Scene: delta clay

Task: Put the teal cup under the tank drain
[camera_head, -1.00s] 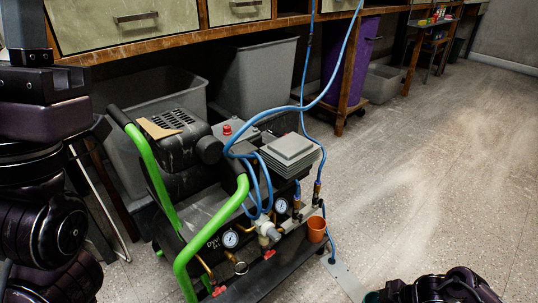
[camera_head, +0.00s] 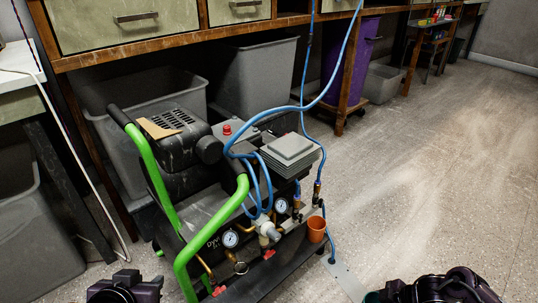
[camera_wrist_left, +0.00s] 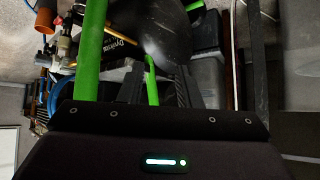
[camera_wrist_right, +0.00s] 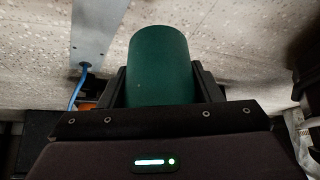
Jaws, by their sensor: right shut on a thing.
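The teal cup (camera_wrist_right: 160,66) is between the fingers of my right gripper (camera_wrist_right: 160,82) in the right wrist view, and that gripper is shut on it. In the head view my right arm shows at the bottom right edge. The black tank belongs to the compressor (camera_head: 215,200) with green handles; the tank also shows in the left wrist view (camera_wrist_left: 155,32). I cannot make out its drain clearly. My left gripper (camera_wrist_left: 160,78) is open and empty, with the tank and a green handle beyond it. In the head view my left wrist is at the bottom left edge.
An orange cup (camera_head: 316,230) sits at the compressor's right end, near gauges and blue hoses (camera_head: 262,180). A grey strip (camera_head: 345,279) lies on the floor there. Grey bins (camera_head: 262,75) and a purple bin (camera_head: 350,60) stand behind under the bench. Floor at right is clear.

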